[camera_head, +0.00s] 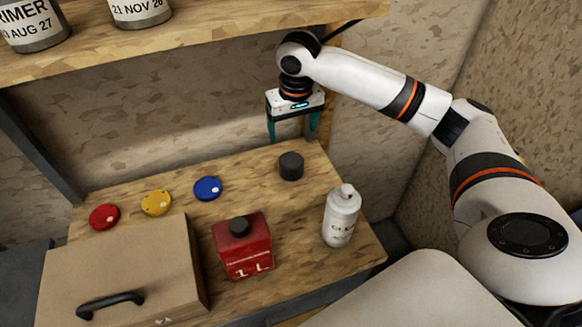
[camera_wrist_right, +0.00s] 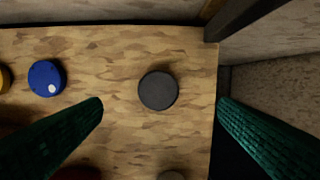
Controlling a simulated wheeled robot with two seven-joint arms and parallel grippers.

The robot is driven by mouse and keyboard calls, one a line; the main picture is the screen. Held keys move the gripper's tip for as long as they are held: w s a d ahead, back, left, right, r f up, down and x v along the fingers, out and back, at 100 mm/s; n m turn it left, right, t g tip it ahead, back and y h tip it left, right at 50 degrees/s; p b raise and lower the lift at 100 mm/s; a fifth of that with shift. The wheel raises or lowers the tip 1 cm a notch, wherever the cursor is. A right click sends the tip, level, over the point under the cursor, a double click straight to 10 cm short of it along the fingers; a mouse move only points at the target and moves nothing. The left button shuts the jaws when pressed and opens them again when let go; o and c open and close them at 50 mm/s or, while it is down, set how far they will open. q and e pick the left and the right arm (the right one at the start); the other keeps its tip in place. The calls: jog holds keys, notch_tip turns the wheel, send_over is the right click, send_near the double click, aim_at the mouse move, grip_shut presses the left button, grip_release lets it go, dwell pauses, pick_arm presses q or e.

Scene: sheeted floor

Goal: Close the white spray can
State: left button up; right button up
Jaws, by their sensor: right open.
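The white spray can (camera_head: 340,220) stands upright at the right front of the wooden table, with its white nozzle showing and no cap on it. A dark grey round cap (camera_head: 291,166) lies on the table behind the can; it also shows in the right wrist view (camera_wrist_right: 158,91). My right gripper (camera_head: 293,137) is open and empty above the back of the table, with its green fingers pointing down. In the right wrist view the cap lies between the fingers, below them and apart. My left gripper is not in view.
A red bottle with a black cap (camera_head: 243,246) stands left of the can. A cardboard-coloured box (camera_head: 124,265) with a black handle sits front left. Red (camera_head: 104,217), yellow (camera_head: 156,202) and blue (camera_head: 208,188) discs lie behind it. A wooden shelf (camera_head: 180,48) with labelled tins overhangs the back.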

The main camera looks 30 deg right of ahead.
send_over(291, 160)
jog(key=f, duration=0.5)
jog(key=shift+s+a+f, duration=0.15)
jog(key=shift+s+f, duration=0.1)
jog(key=shift+f, duration=0.15)
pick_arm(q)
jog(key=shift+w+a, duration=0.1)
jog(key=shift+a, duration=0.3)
pick_arm(e)
jog(key=shift+f, duration=0.4)
pick_arm(q)
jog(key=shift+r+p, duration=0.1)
jog(key=shift+p, duration=0.2)
pick_arm(e)
jog(key=f, duration=0.4)
jog(key=shift+w+d+f+p, duration=0.1)
jog(key=shift+w+d+p, duration=0.1)
jog(key=shift+p, duration=0.15)
jog(key=shift+f, duration=0.5)
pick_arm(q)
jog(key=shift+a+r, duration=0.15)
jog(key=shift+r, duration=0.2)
pick_arm(e)
jog(key=shift+c, duration=0.5)
